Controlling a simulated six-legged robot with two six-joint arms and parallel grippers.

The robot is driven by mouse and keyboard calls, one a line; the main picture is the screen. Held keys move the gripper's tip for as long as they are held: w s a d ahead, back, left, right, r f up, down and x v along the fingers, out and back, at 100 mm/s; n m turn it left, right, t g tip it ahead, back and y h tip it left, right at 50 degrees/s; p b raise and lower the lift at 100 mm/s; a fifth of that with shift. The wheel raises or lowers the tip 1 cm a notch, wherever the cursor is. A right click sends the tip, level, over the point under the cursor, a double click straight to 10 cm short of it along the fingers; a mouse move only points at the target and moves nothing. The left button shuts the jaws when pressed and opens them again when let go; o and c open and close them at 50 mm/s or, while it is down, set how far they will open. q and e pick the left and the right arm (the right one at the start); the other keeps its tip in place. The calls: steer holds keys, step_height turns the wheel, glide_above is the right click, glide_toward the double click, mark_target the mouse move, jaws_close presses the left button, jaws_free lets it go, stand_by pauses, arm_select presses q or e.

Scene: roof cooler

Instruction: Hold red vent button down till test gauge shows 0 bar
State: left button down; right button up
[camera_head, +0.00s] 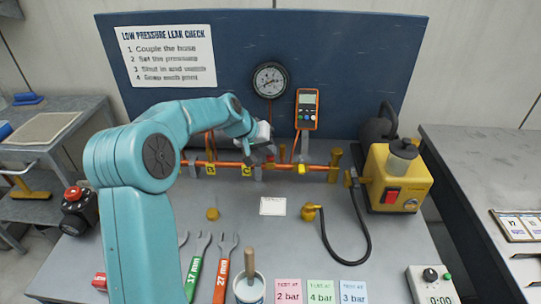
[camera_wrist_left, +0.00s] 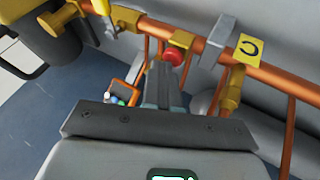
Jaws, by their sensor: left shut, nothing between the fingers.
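In the left wrist view a round red button (camera_wrist_left: 173,57) sits on a yellow fitting on the copper pipe (camera_wrist_left: 275,72). My left gripper (camera_wrist_left: 160,68) is shut and empty, its fingertips close beside the button; I cannot tell whether they touch it. My right gripper is out of view.
A yellow pump (camera_head: 400,178) with a red switch stands at the right, with a black hose (camera_head: 345,260) in front. Wrenches (camera_head: 222,272) and a cup (camera_head: 249,289) are at the front. A black box with a red knob (camera_head: 73,194) is at the left.

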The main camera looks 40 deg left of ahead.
mark_target(269, 157)
arm_select(q)
steer(key=shift+r+p, duration=0.35)
steer(key=shift+r, duration=0.35)
step_height(269, 157, up, 5)
steer(key=p, duration=0.4)
steer(key=shift+r, duration=0.1)
steer(key=shift+a, duration=0.1)
stand_by(3.4)
